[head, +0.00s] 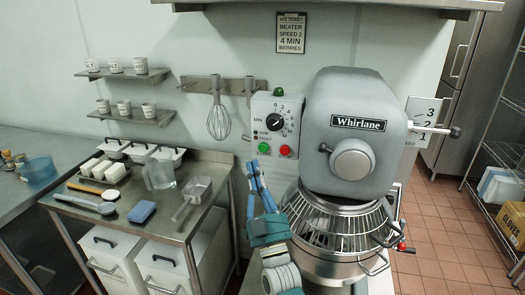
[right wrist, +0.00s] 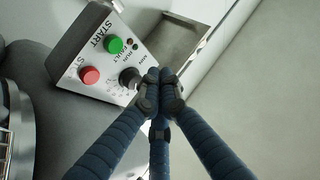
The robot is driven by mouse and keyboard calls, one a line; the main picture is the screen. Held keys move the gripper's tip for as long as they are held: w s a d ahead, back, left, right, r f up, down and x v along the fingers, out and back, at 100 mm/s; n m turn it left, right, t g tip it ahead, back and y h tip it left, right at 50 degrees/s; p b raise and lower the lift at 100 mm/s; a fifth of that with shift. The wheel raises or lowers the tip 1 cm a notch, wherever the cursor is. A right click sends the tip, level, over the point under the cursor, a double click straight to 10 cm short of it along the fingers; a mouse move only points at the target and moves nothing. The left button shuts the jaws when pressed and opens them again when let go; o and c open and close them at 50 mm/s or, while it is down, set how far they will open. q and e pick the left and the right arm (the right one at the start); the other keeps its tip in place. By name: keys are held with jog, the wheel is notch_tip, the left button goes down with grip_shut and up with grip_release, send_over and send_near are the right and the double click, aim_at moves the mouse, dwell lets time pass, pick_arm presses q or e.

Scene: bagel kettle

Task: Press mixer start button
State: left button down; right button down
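The mixer (head: 350,135) is large and grey, marked "Whirlane", with a wire bowl guard. Its control box (head: 262,104) is on the wall side, left of the mixer head. The green start button (head: 264,148) is low on the box, left of the red stop button (head: 284,150). In the right wrist view the green button (right wrist: 114,45) is under the START label and the red button (right wrist: 90,75) is near STOP. My right gripper (head: 253,166) is below the box, fingertips together and empty. In the wrist view its tips (right wrist: 158,88) appear beside the black dial (right wrist: 130,78). Contact cannot be told.
A steel table (head: 150,222) to the left holds a scoop (head: 192,197), a clear jug (head: 159,175) and a blue sponge (head: 141,211). A whisk (head: 218,120) hangs from a wall rack. The mixer's bowl guard is close right of my right arm.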

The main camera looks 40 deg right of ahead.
aim_at(263, 148)
jog(key=w+d+b, duration=0.2)
jog(key=w+d, duration=0.2)
jog(key=d, duration=0.1)
jog(key=shift+w, duration=0.2)
jog(key=shift+w+d, duration=0.1)
jog(key=shift+d, duration=0.1)
dwell(1.3)
jog(key=shift+w+d, duration=0.2)
